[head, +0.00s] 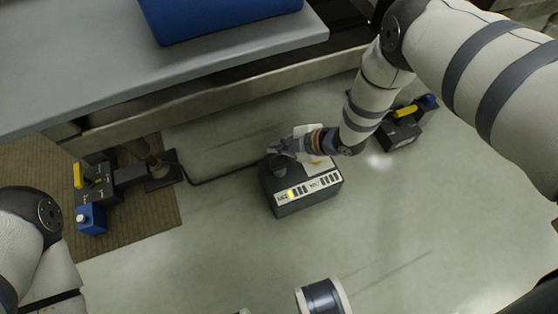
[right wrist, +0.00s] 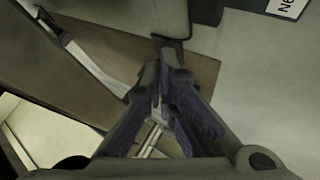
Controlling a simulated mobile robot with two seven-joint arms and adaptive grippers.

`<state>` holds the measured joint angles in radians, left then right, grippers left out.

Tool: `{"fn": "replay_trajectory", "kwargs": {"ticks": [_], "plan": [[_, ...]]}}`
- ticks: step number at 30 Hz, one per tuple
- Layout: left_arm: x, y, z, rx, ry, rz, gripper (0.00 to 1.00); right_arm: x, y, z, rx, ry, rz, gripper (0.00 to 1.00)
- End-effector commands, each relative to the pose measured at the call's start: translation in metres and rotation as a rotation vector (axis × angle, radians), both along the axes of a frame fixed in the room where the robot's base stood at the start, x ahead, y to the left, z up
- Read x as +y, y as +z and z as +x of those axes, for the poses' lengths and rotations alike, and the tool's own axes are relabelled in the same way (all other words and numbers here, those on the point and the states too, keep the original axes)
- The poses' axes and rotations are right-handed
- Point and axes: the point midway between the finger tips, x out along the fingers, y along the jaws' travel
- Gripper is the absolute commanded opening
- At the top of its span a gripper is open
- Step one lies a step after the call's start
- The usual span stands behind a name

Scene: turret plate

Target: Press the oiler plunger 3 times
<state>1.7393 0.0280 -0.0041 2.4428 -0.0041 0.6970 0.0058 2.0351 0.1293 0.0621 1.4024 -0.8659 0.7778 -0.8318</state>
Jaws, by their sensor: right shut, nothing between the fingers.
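A dark grey box (head: 309,202) with a strip of labels along its front top edge stands in the middle of the head view. A dark round knob (head: 278,167) rises at its back left corner; it looks like the oiler plunger. My right gripper (head: 275,149) is shut and empty, just behind and above that knob; I cannot tell whether they touch. In the right wrist view the shut fingers (right wrist: 163,75) point down, with a dark part beyond them. My left gripper is not in view.
A blue block (head: 91,219) and dark fixtures with a yellow handle (head: 78,175) stand at the left on a brown mat (head: 150,219). Another dark fixture with a yellow handle (head: 405,111) stands behind my right arm. The floor plate right of the box is clear.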

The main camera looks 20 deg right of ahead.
Motion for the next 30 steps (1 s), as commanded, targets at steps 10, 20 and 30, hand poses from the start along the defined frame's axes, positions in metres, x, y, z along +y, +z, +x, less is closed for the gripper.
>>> {"fn": "replay_trajectory", "kwargs": {"ticks": [10,20,30], "plan": [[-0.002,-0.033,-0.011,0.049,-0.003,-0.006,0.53,0.0,-0.056,-0.001,0.004,0.0,0.0,0.0],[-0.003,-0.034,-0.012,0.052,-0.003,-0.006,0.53,0.0,-0.058,0.0,-0.001,-0.001,0.0,0.0],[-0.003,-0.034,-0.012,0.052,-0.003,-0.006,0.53,0.0,-0.058,0.0,0.0,0.0,0.0,0.0]]}}
